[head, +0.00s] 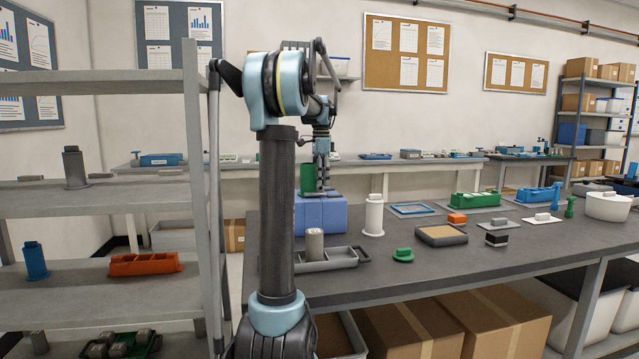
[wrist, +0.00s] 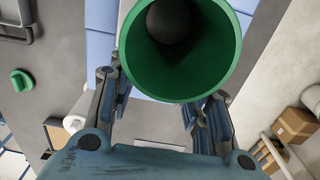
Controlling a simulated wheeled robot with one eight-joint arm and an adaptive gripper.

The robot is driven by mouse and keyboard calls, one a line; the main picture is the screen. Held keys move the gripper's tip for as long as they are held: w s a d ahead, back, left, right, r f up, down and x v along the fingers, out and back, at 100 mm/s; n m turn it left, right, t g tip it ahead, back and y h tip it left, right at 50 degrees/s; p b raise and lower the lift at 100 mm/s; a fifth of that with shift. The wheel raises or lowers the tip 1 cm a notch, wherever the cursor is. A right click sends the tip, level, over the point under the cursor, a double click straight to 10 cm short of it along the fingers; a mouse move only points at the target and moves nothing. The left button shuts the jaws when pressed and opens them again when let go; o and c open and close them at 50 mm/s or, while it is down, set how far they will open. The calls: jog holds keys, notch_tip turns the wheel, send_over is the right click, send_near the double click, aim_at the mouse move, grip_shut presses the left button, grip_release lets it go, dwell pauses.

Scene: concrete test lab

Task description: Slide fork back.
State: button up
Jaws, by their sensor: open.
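I cannot make out a fork in either view. My gripper (head: 322,182) is open, pointing down just above a blue box (head: 322,215) on the dark table. A green hollow cylinder (head: 307,178) stands on the box, next to the fingers. In the wrist view the cylinder (wrist: 182,88) is large and close, its open end facing the camera, with a dark round shape inside. The fingers of my gripper (wrist: 162,108) show on either side of its lower edge. I cannot tell whether they touch it.
A grey tray (head: 330,265) holding a grey cylinder, a white cylinder (head: 374,215) and a green knob (head: 403,255) stand near the box. A metal shelf (head: 100,199) stands at left.

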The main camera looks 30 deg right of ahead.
jog(key=shift+f, duration=0.5)
grip_shut()
jog(key=shift+s+d+r, duration=0.1)
jog(key=shift+s+d, duration=0.2)
jog(key=shift+d, duration=0.9)
jog(key=shift+s+d+f, duration=0.1)
jog(key=shift+s+d, duration=0.15)
jog(key=shift+d, duration=0.9)
jog(key=shift+s+d+r, duration=0.1)
jog(key=shift+s+d, duration=0.2)
jog(key=shift+d, duration=0.9)
grip_release()
jog(key=shift+d, duration=0.1)
notch_tip(320, 180, up, 12)
